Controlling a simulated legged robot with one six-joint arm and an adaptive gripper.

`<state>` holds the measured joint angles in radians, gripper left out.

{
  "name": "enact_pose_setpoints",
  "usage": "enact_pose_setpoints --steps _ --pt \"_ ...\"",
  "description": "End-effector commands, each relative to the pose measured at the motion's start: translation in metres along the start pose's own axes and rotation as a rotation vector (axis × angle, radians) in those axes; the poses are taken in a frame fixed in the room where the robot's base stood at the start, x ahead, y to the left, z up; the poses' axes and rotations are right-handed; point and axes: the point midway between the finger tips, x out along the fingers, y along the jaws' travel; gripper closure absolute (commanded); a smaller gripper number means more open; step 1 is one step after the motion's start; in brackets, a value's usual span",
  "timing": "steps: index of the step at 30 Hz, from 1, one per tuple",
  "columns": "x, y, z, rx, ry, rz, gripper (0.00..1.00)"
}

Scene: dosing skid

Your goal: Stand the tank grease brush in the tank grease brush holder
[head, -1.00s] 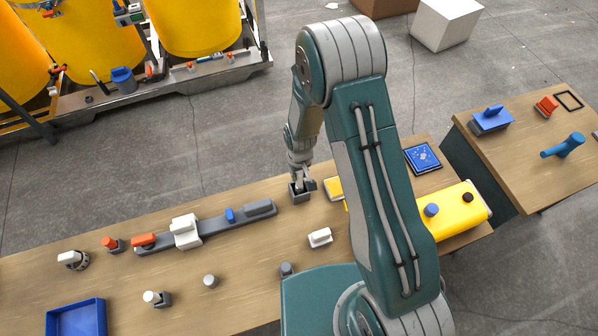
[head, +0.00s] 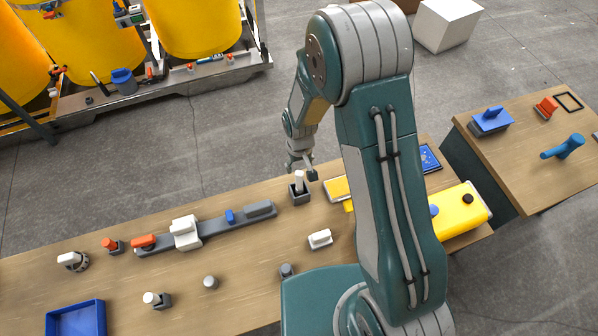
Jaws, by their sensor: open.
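A white upright handle, which I take for the tank grease brush (head: 299,181), stands in a small dark square holder (head: 300,196) near the far edge of the long wooden table. Its lower end is hidden inside the holder. It looks upright. My gripper (head: 303,172) is open and empty, just above and slightly right of the brush top. One finger appears close to the handle; I cannot tell whether they touch.
The table also holds a grey rail with a white block (head: 185,232), a white piece (head: 320,239), a yellow case (head: 463,212) and a blue tray (head: 76,319). A second table (head: 540,165) stands right. Bare wood surrounds the holder's left and front.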

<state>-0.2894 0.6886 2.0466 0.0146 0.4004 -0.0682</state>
Motion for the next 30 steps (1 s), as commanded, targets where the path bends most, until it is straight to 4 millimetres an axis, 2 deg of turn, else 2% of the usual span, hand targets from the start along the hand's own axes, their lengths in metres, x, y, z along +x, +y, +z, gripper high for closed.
enact_pose_setpoints --steps 3,10,30 --pt "-0.026 0.000 -0.001 0.000 0.004 0.000 0.27" --pt "-0.054 0.000 -0.001 0.000 -0.001 0.000 0.27" --pt "-0.058 0.000 0.000 0.000 -0.002 0.000 0.27"
